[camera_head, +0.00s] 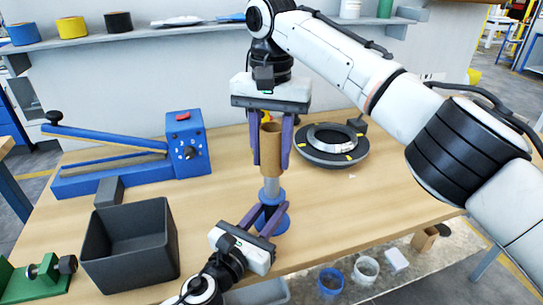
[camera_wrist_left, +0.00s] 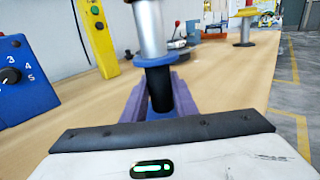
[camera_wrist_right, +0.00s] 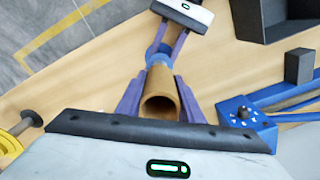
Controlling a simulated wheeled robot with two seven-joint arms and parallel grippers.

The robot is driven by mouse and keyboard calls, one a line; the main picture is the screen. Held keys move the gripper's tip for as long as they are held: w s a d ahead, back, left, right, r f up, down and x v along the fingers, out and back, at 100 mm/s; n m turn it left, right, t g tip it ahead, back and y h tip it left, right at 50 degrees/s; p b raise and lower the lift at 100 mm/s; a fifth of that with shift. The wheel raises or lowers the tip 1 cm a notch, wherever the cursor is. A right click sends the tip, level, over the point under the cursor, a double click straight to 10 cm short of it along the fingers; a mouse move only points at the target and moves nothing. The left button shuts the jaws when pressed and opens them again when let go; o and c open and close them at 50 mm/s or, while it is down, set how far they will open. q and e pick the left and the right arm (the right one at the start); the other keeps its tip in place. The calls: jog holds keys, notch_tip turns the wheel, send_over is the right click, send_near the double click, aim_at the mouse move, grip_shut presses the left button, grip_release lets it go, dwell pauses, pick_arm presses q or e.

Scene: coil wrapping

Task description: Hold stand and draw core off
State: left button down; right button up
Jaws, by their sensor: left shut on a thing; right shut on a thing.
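The brown cardboard core (camera_head: 271,152) is upright around the upper part of the stand's silver post (camera_head: 270,188). A short length of post shows below the core. My right gripper (camera_head: 271,160) points down from above and is shut on the core's sides. In the right wrist view the core (camera_wrist_right: 160,104) shows its open, hollow end between the purple fingers. The stand has a blue base (camera_head: 281,225) on the table. My left gripper (camera_head: 266,215) is shut on the stand's dark lower stem (camera_wrist_left: 159,90), under the blue collar (camera_wrist_left: 157,61). The post inside the core is hidden.
A dark grey bin (camera_head: 130,245) stands left of my left gripper. A blue lever device (camera_head: 187,147) is behind it. A round black and silver disc (camera_head: 332,145) lies right of the core. Table is clear at right. Tape rolls (camera_head: 71,26) sit on the back shelf.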

jog(key=shift+r, duration=1.45)
pick_arm(q)
jog(key=c, duration=1.3)
grip_release()
jog(key=shift+c, duration=0.2)
